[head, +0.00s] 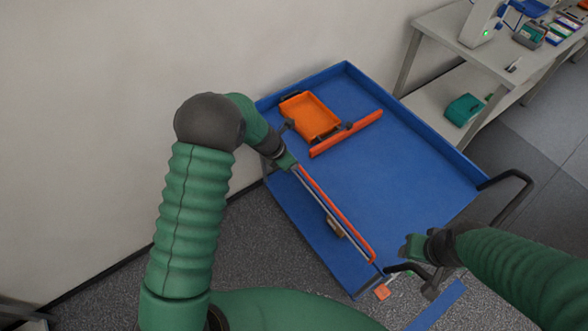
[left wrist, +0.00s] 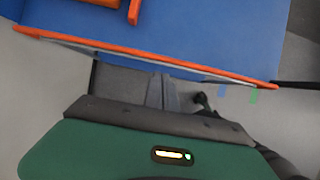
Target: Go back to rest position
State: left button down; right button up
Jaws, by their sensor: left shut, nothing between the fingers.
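My left gripper (head: 288,162) is green and dark grey. In the head view it is over the near left edge of a blue cart (head: 400,160), close to an orange edge strip (head: 338,212); I cannot tell whether it touches. It is shut and holds nothing. My right gripper (head: 412,248) is at the cart's near right corner, by its black handle; its fingers are too small to make out.
An orange tray (head: 311,116) lies in the cart's far left part, behind an orange bar (head: 346,133). A small brown object (head: 335,226) is beside the strip. The cart's black handle (head: 520,190) sticks out right. A shelved table (head: 445,38) stands back right; a wall is left.

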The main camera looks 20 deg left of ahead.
pick_arm(q)
jog(key=s+a+r+m+y+b, duration=0.1)
jog(key=s+r+m+b, duration=0.1)
jog(key=s+m, duration=0.9)
jog(key=s+a+r+m+g+y+b, duration=0.1)
jog(key=s+r+m+y+b, duration=0.1)
jog(key=s+m, duration=1)
jog(key=shift+s+a+r+m+b, duration=0.3)
jog(key=shift+r+m+b, duration=0.8)
jog(key=shift+m, duration=1.6)
jog(key=shift+s+r, duration=0.2)
jog(key=shift+r, duration=0.1)
jog(key=shift+w+d, duration=0.1)
